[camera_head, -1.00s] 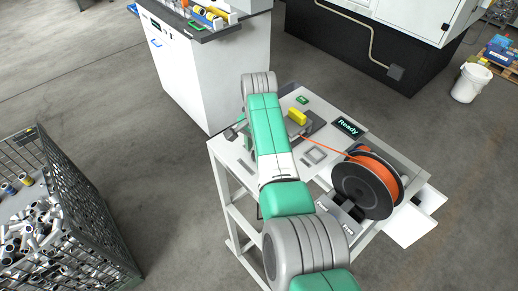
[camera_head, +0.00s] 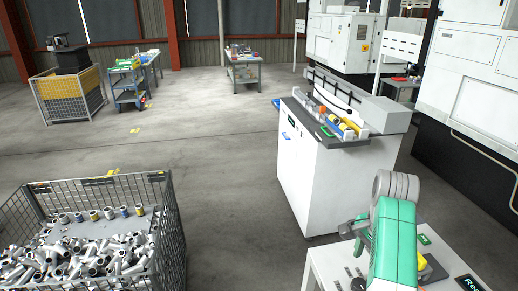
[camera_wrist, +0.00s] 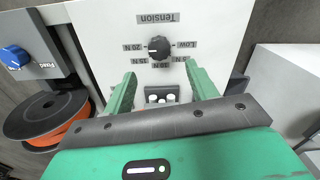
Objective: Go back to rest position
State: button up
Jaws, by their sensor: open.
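My gripper (camera_wrist: 160,82) shows in the wrist view with its two green fingers spread apart. It faces a light panel (camera_wrist: 115,45) with a black tension knob (camera_wrist: 159,48), whose lettering appears upside down. A small fitting with white round parts (camera_wrist: 161,94) shows between the fingers, and nothing is seen held. In the head view my green and grey arm is at the lower right, over the small work table (camera_head: 322,262), and mostly hides my gripper.
An orange spool (camera_wrist: 45,115) and a blue knob (camera_wrist: 14,57) lie left in the wrist view. In the head view a white cabinet (camera_head: 305,180) stands beyond the table. A wire crate (camera_head: 172,225) of metal parts is at lower left. Open floor lies between.

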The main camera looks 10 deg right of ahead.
jog(key=w+a+r+n+t+h+p, duration=0.2)
jog(key=w+a+r+n+t+h, duration=0.15)
jog(key=w+a+r+t, duration=0.45)
jog(key=w+a+r+n+t+p, duration=0.1)
jog(key=a+r+n+t, duration=0.55)
jog(key=r, duration=0.65)
jog(key=s+a+r+n+t+y+p, duration=0.2)
jog(key=s+a+r+t, duration=0.8)
jog(key=s+a+r, duration=1.2)
jog(key=s+n+y, duration=0.1)
jog(key=n+y, duration=0.1)
jog(key=n, duration=0.2)
jog(key=shift+d+f+t, duration=0.1)
jog(key=shift+t, duration=0.15)
